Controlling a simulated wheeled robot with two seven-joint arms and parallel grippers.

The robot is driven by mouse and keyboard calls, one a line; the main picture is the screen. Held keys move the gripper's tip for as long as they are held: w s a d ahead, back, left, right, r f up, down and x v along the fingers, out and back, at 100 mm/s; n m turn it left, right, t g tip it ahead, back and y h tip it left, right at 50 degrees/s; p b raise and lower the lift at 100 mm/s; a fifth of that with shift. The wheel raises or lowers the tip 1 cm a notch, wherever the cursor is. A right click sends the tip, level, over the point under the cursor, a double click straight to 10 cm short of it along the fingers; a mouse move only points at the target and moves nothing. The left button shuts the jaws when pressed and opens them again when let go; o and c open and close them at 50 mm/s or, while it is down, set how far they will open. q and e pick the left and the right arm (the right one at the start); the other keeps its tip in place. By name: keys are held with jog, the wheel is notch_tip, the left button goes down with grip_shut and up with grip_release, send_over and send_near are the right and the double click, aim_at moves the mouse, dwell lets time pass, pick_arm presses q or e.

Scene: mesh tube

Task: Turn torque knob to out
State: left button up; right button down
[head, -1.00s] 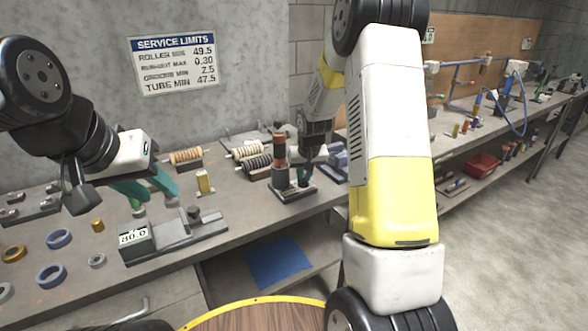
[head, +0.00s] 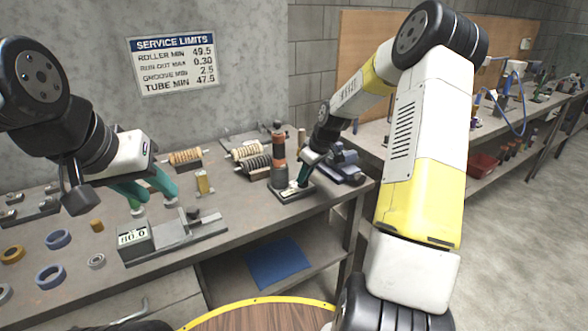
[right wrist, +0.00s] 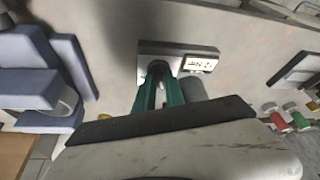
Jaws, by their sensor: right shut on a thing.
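The torque device is a dark base plate (head: 287,196) near the front edge of the bench, with a tall dark and brown cylinder (head: 278,150) standing on it. Its base (right wrist: 150,47) and a small white label (right wrist: 200,63) show in the right wrist view; the lettering is too small to read surely. My right gripper (head: 303,182) reaches down to it, tilted. Its teal fingers (right wrist: 158,75) are shut on the torque knob, which they mostly hide, so its setting cannot be read. My left gripper (head: 154,207) is open and empty above the bench at the left.
A gauge with a display (head: 134,236) sits below my left gripper. Several rings (head: 50,275) lie at the left. Rollers on stands (head: 186,157) are at the back. A blue-grey block (head: 345,165) stands right of the device. A sign (head: 173,62) hangs on the wall.

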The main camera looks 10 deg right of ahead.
jog(key=n, duration=0.2)
jog(key=n+g+y, duration=0.1)
jog(key=n, duration=0.1)
jog(key=shift+w+d+n+g, duration=0.15)
jog(key=shift+n+g, duration=0.65)
jog(key=shift+n, duration=1.1)
jog(key=c, duration=1.4)
grip_release()
jog(key=shift+y, duration=0.3)
jog(key=v, duration=0.7)
jog(key=shift+r, duration=0.4)
jog(key=shift+w+d, duration=0.1)
